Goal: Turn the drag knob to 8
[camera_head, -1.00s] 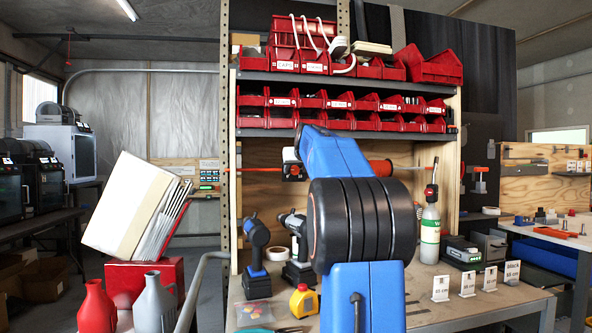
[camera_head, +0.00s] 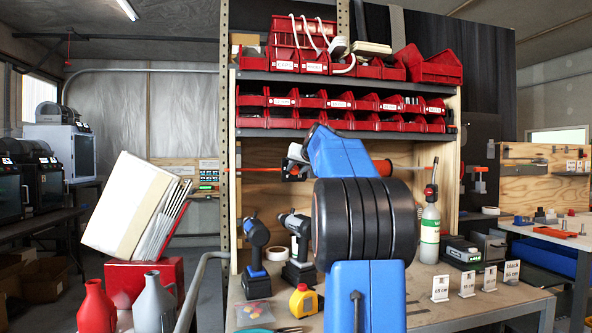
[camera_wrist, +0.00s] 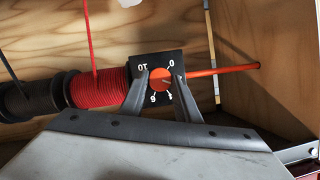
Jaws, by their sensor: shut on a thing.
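The drag knob (camera_wrist: 160,80) is a round orange-red dial on a black square plate (camera_wrist: 147,57) in the wrist view. Pale numbers on the plate appear upside down; a 0, a 10 and a 6 can be made out, others are partly covered. A small light mark shows on the knob, but I cannot read its setting surely. My gripper (camera_wrist: 160,76) has one finger on each side of the knob, shut on it. In the head view my arm hides the knob.
Beside the plate are a red filament spool (camera_wrist: 96,90) and a dark spool (camera_wrist: 38,98). An orange rod (camera_wrist: 225,70) sticks out on the other side. Red bins (camera_head: 340,123) fill shelves above. Cordless drills (camera_head: 299,250) and a green-white bottle (camera_head: 429,235) stand on the bench.

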